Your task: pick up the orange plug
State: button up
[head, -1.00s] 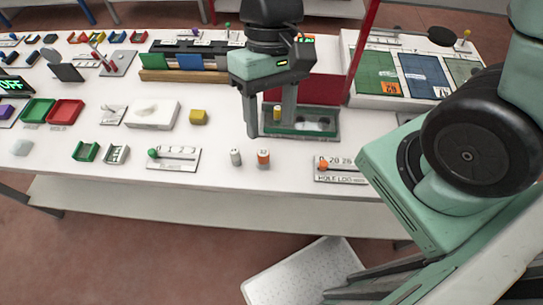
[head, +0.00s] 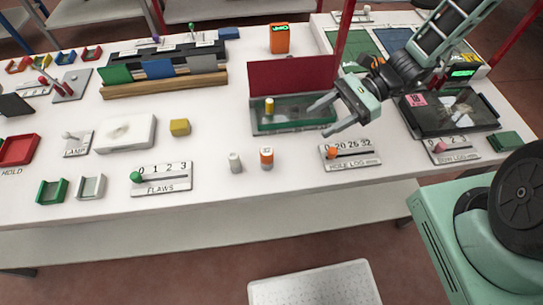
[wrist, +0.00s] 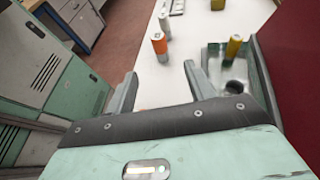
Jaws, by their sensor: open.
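The orange plug (head: 266,157), a small upright cylinder with a white label band, stands on the white table near its front edge. A whitish plug (head: 235,162) stands just left of it. My gripper (head: 320,119) is open and empty, tilted with its fingers toward the left, over the right part of the green tray and apart from the orange plug. In the wrist view the orange plug (wrist: 159,46) shows beyond the gap between my open fingers (wrist: 160,75), with the whitish plug (wrist: 164,24) behind it.
A yellow plug (head: 269,106) stands in the green tray (head: 290,127), before a red panel (head: 290,75). The hole log slider (head: 350,155) lies right of the orange plug, the flaws slider (head: 162,180) to the left. The table around both plugs is clear.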

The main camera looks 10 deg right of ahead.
jog(key=p, duration=0.2)
send_near(267, 150)
jog(key=x, duration=0.2)
jog(key=f+x, duration=0.1)
jog(key=x, duration=0.2)
jog(key=shift+d, duration=0.2)
jog(key=p+x, duration=0.1)
jog(key=x, duration=0.2)
jog(key=p+x, duration=0.1)
jog(key=shift+s+a+r+p, duration=0.2)
jog(key=shift+a+p, duration=0.15)
jog(key=shift+a, duration=0.15)
jog(key=shift+a+f, duration=0.2)
grip_shut()
